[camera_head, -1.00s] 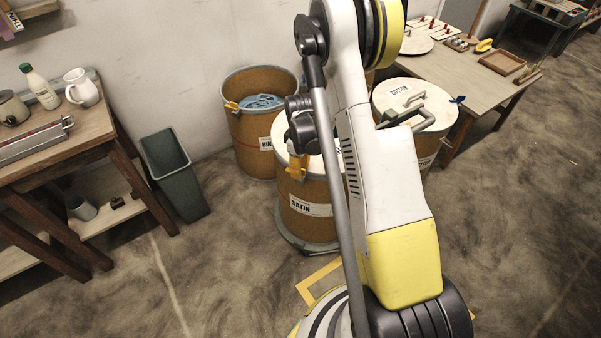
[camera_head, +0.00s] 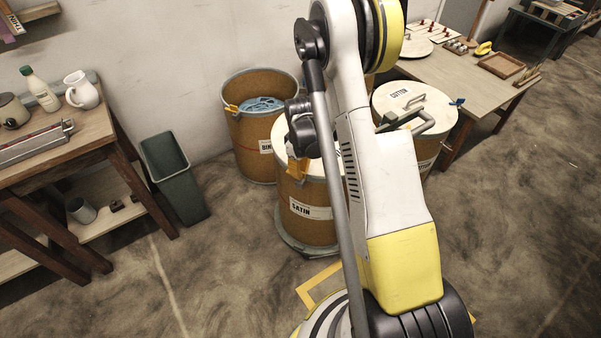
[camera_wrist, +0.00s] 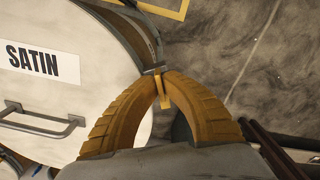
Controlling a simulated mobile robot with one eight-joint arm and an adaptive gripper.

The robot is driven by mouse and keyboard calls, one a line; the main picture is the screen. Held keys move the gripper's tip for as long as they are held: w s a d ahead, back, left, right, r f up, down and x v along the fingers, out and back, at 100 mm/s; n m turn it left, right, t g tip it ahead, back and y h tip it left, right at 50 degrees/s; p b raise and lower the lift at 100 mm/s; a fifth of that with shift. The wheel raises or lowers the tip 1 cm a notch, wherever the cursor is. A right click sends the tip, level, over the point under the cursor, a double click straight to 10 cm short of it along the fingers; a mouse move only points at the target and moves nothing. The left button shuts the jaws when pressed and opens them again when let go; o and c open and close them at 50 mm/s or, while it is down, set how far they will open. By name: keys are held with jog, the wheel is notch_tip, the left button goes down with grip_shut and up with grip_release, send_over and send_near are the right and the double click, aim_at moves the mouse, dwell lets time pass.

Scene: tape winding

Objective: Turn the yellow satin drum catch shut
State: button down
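The satin drum (camera_head: 318,231) is a brown drum with a white lid, standing upright on the floor behind my arm. Its lid (camera_wrist: 95,102) with a SATIN label and a grey handle fills the left of the wrist view. The yellow satin drum catch (camera_wrist: 165,98) is a small yellow tab at the lid's rim. My gripper (camera_wrist: 161,76) has curved yellow fingers, one on each side of the catch. The fingertips close in on it and appear to touch it. In the head view my gripper (camera_head: 297,166) is at the drum's front left rim, and the catch cannot be made out there.
An open drum with blue cloth (camera_head: 262,104) stands behind. A lidded cotton drum (camera_head: 430,108) with a blue catch stands to the right. A grey bin (camera_head: 180,180) and a wooden table (camera_head: 60,150) are at left. Another table (camera_head: 480,78) is at back right. Floor in front is clear.

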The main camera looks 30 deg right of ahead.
jog(key=m, duration=0.8)
jog(key=shift+m, duration=0.4)
jog(key=m, duration=0.3)
jog(key=shift+a+m, duration=0.1)
jog(key=shift+m, duration=2.2)
jog(key=c, duration=1.6)
grip_release()
jog(key=shift+r, duration=0.1)
